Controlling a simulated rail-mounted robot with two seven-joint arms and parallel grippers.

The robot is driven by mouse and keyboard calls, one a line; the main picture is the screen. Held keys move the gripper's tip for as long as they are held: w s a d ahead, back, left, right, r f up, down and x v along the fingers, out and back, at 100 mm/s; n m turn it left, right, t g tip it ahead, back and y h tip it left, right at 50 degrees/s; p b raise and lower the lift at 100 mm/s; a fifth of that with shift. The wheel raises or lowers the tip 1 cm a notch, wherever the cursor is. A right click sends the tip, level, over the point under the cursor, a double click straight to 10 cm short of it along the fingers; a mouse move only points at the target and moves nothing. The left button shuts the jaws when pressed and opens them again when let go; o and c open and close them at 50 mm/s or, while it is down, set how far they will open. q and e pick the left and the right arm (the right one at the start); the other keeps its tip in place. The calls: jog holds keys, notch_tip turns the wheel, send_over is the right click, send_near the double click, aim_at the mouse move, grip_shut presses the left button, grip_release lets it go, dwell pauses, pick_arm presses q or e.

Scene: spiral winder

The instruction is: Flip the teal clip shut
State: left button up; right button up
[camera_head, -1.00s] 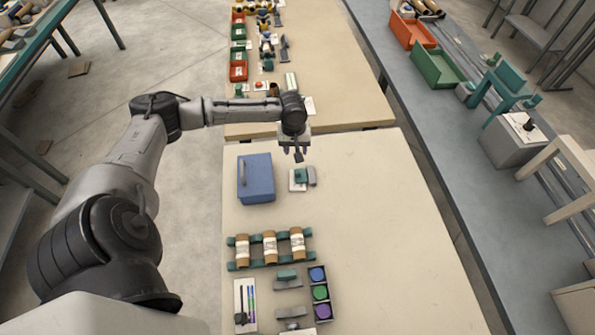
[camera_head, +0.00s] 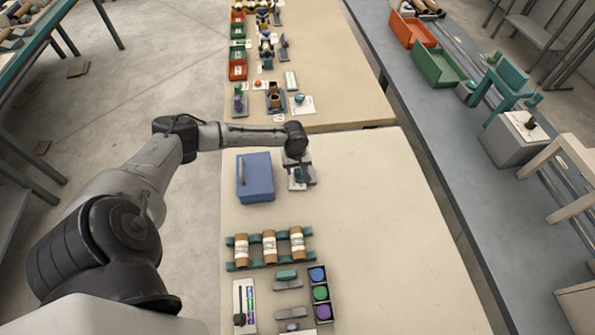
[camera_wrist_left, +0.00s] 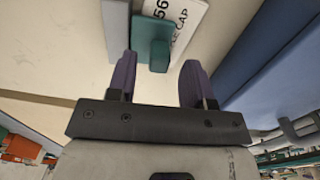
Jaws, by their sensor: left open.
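The teal clip (camera_wrist_left: 150,42) shows in the left wrist view, on a white printed card (camera_wrist_left: 184,28) with a grey part (camera_wrist_left: 117,28) beside it. In the head view the clip (camera_head: 298,175) is small and partly hidden under my left gripper (camera_head: 298,170). In the left wrist view my left gripper (camera_wrist_left: 158,75) is open, with its two purple fingers apart and nothing held. The clip lies just past the fingertips, roughly in line with the gap; I cannot tell whether they touch. My right gripper is in neither view.
A blue box (camera_head: 256,180) with a handle stands close to the left of the clip. A teal rack (camera_head: 270,262) with brown rolls and a tray of coloured discs (camera_head: 320,294) lie nearer. The table (camera_head: 385,220) right of the clip is bare.

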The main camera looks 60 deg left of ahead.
pick_arm(q)
jog(key=shift+w+f, duration=0.1)
jog(key=shift+f, duration=1)
jog(key=shift+c, duration=0.4)
grip_shut()
jog(key=shift+r+p, duration=0.3)
jog(key=shift+p, duration=0.85)
jog(key=shift+d+g+p, duration=0.1)
jog(key=shift+g+p, duration=0.2)
jog(key=shift+w+f, duration=0.1)
jog(key=shift+f, duration=0.05)
